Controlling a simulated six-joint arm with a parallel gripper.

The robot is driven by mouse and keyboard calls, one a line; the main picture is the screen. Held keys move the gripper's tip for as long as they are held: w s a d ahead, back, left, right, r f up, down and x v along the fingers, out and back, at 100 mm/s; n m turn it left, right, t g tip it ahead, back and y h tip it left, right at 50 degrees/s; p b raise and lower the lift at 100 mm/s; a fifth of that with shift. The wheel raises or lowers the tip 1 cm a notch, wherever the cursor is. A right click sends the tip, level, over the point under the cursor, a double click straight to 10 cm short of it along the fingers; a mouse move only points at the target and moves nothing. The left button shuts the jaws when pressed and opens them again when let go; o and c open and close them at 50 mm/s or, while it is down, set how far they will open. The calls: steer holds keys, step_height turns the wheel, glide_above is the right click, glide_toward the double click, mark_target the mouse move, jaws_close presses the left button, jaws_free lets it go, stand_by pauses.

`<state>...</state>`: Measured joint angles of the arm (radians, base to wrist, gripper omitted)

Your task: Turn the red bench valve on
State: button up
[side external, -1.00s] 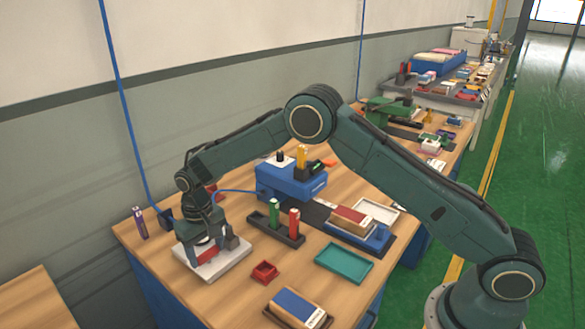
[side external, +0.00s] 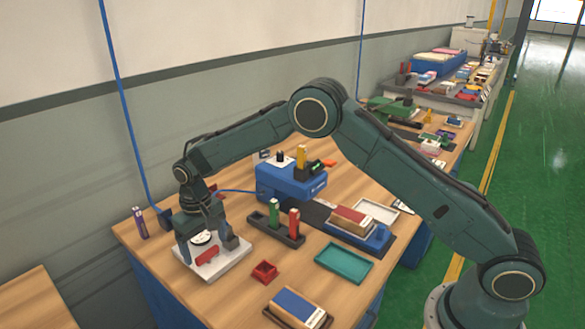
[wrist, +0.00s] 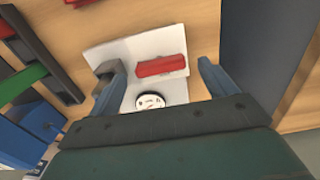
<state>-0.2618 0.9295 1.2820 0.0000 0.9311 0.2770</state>
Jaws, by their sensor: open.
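The red valve handle (side external: 206,257) sits on a white base plate (side external: 229,266) at the bench's left front. In the wrist view the handle (wrist: 161,66) lies crosswise, its long side running roughly from one finger towards the other. A round white dial (wrist: 150,101) sits on the plate beside it and also shows in the side view (side external: 203,237). My gripper (side external: 208,249) is open above the plate, with one finger on each side of the handle. In the wrist view (wrist: 158,70) gaps show between the handle and both fingers. Fingertip height above the plate is hard to tell.
A dark rack (side external: 276,230) with green and red upright pieces stands right of the plate. A small red tray (side external: 264,271) lies in front, near a teal tray (side external: 343,263). A blue box (side external: 291,181) stands behind. Bare wood lies around the plate's front.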

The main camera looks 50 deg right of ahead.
mark_target(207, 252)
step_height(207, 252, up, 12)
stand_by(0.5)
steer(key=shift+f, duration=0.1)
steer(key=s+d+r+t, duration=0.1)
steer(key=s+d+r, duration=0.4)
steer(key=s+r, duration=0.3)
steer(key=s+d+r+t, duration=0.2)
steer(key=s+d+r, duration=0.2)
steer(key=s+r, duration=0.35)
steer(key=s+d+f+t, duration=0.1)
steer(key=s+d, duration=0.2)
steer(key=s, duration=0.8)
steer(key=s+d+f+t, duration=0.1)
steer(key=s+d, duration=0.2)
steer(key=s, duration=0.8)
steer(key=shift+s+t, duration=0.3)
steer(key=shift+s, duration=0.05)
